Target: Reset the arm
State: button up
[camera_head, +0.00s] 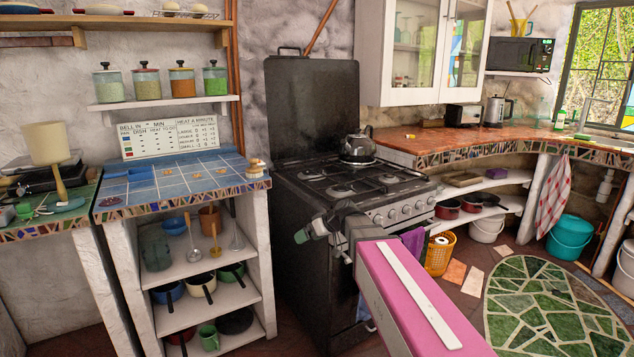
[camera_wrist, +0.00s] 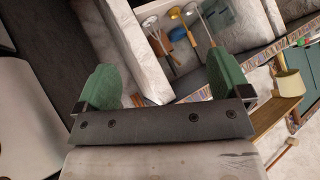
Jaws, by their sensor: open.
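My gripper (camera_head: 318,228) is held out in front of the black stove, with my pink arm link behind it at the lower middle of the head view. In the wrist view, the two green fingers of my gripper (camera_wrist: 165,85) stand wide apart with nothing between them. Beyond them are white shelf walls and hanging or leaning ladles (camera_wrist: 190,14), tilted in this view. The exact gap between my gripper and the stove front cannot be told.
The stove (camera_head: 340,195) carries a kettle (camera_head: 358,146). Left of it stands a blue-tiled counter (camera_head: 185,178) with pots and ladles on the shelves below.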

jog(key=s+d+f+m+g+h, duration=0.1)
jog(key=s+d+f+m+h, duration=0.3)
jog(key=s+d+f, duration=0.4)
jog(key=s+d+f+m+g+h, duration=0.2)
jog(key=s+d+f+m+h, duration=0.3)
jog(key=d, duration=0.8)
jog(key=s+f, duration=0.3)
jog(key=f, duration=0.2)
jog(key=shift+s+d+f+h, duration=0.3)
jog(key=shift+s+d, duration=0.05)
jog(key=shift+d, duration=0.05)
